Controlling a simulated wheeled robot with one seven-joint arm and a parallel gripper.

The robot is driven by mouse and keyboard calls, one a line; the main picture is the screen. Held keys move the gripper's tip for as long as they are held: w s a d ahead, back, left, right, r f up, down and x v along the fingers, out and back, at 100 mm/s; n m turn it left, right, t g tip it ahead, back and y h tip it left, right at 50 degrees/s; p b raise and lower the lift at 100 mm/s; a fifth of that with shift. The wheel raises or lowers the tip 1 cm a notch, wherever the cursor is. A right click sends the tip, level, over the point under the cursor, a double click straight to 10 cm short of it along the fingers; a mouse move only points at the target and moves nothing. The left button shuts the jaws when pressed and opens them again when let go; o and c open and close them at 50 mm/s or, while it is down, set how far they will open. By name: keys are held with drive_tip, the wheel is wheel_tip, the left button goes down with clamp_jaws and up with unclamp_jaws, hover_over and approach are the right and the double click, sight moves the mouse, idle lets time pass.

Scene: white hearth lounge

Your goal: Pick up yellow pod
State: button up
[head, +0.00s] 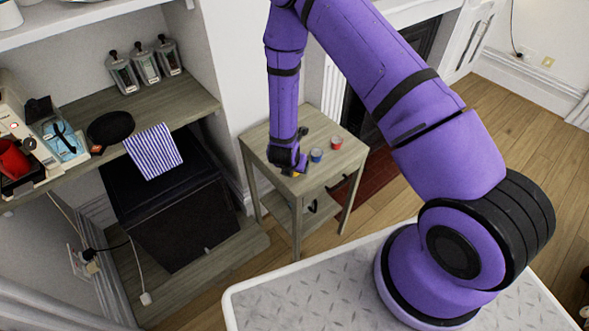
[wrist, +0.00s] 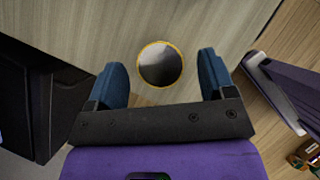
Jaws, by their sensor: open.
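The yellow pod (wrist: 160,65) sits on the small wooden side table (head: 268,146). In the wrist view I see its round, dark shiny top with a thin yellow rim. In the head view only a bit of yellow (head: 295,175) shows under my gripper (head: 290,165), which hides most of it. In the wrist view my gripper (wrist: 161,62) is open, with one blue fingertip on each side of the pod. Gaps show between the pod and both fingers. I cannot tell the exact height of the fingers above the tabletop.
A blue pod (head: 316,155) and a red pod (head: 336,142) stand on the same table, to the right of my gripper. A shelf at left holds a coffee machine (head: 22,140), a striped cloth (head: 153,151) and several canisters.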

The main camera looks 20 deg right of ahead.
drive_tip(key=shift+w+d+f, duration=0.15)
drive_tip(key=shift+w+f, duration=0.05)
drive_tip(key=shift+f, duration=0.3)
drive_tip(key=c, duration=1)
drive_tip(key=shift+o, duration=0.2)
drive_tip(key=shift+r, duration=0.1)
